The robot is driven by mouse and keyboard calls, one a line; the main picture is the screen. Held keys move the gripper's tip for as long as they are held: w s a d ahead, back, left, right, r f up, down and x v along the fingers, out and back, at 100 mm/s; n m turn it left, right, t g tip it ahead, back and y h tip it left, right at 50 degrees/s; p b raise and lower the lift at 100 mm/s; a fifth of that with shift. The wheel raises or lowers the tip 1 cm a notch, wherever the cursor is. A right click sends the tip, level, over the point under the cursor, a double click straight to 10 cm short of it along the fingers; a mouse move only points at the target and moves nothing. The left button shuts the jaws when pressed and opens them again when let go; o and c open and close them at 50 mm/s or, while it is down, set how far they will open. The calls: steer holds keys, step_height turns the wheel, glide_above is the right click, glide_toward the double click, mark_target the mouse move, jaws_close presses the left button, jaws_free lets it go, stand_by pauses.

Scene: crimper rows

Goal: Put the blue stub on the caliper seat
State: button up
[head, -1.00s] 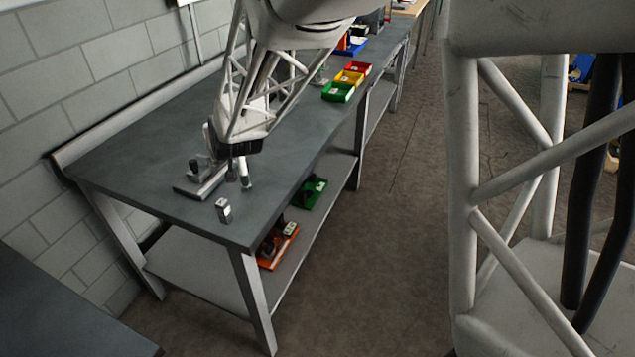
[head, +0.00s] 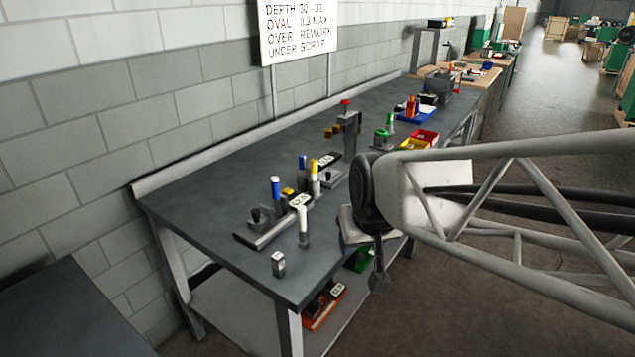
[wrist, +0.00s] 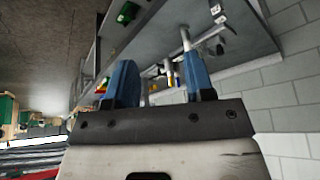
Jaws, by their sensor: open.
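Two blue-topped upright pieces stand on the bench in the head view: a nearer one (head: 276,188) and a farther one (head: 302,163). I cannot tell which is the blue stub. The nearer one stands at a low grey caliper-like fixture (head: 262,234) with a black knob; whether it sits in the seat is unclear. A white-topped stub (head: 303,226) stands at the fixture's right, and a yellow-topped one (head: 314,168) behind. My gripper (head: 379,280) hangs beside the bench's front edge, right of these pieces. In the wrist view its blue fingers (wrist: 160,85) are apart with nothing gripped.
A small metal block (head: 278,264) stands near the bench's near corner. A post with a red top (head: 346,118), a green-topped piece (head: 389,130) and red and yellow bins (head: 424,137) stand farther along. The bench's near left surface (head: 190,195) is clear.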

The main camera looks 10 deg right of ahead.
steer(key=s+d+g, duration=0.2)
steer(key=s, duration=0.9)
steer(key=shift+s+d+m+h, duration=0.2)
steer(key=shift+m+h, duration=0.1)
steer(key=shift+c, duration=0.2)
stand_by(0.3)
